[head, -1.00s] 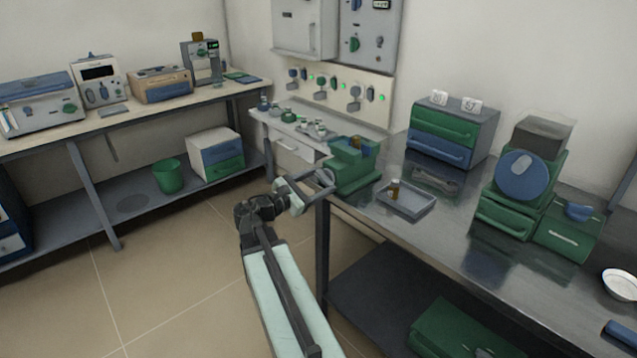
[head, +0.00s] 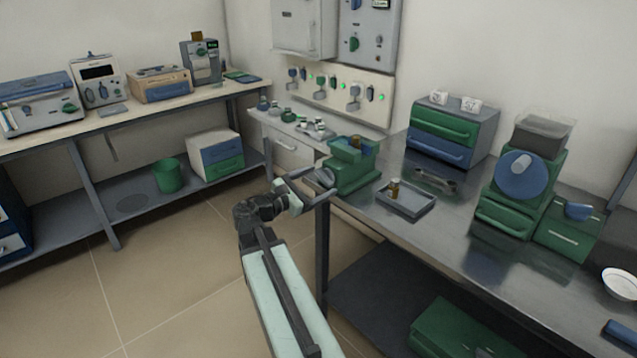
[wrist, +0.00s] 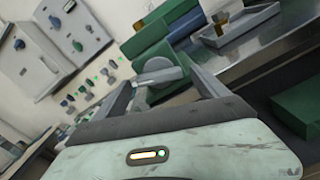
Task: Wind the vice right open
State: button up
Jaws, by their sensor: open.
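The green vice (head: 352,172) stands at the left corner of the metal bench, with a blue part and a small brown piece at its top. The wrist view shows its green body (wrist: 150,36) ahead. Its grey round handle (wrist: 160,74) faces my gripper and shows between the two fingers. My gripper (head: 314,186) is open, with one finger on each side of the handle. I cannot tell whether either finger touches it. The gap between the vice jaws is not clear from these views.
A grey tray (head: 412,208) with a small amber bottle (head: 393,188) lies right of the vice. A drawer box (head: 449,140) and a green machine (head: 511,207) stand farther along the bench. Small bottles sit on a white side bench (head: 285,130) behind. The floor at left is clear.

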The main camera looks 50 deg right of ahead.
jog(key=a, duration=0.7)
jog(key=shift+w+a, duration=0.25)
jog(key=w+a+f+m+t+y, duration=0.3)
jog(key=a+f+y, duration=0.6)
jog(key=a+f, duration=0.85)
jog(key=s+a+f+m+g+y, duration=0.1)
jog(key=a+f+m+y, duration=0.25)
jog(key=a, duration=0.65)
jog(key=a+f+m+g+y, duration=0.1)
jog(key=a+f+m+y, duration=0.3)
jog(key=a, duration=0.5)
notch_tip(320, 180, up, 27)
jog(key=m+y+p, duration=0.1)
jog(key=m+p, duration=0.1)
jog(key=p, duration=2.3)
jog(key=shift+s+a+f+p, duration=0.15)
jog(key=shift+s+p, duration=0.05)
jog(key=shift+p, duration=0.1)
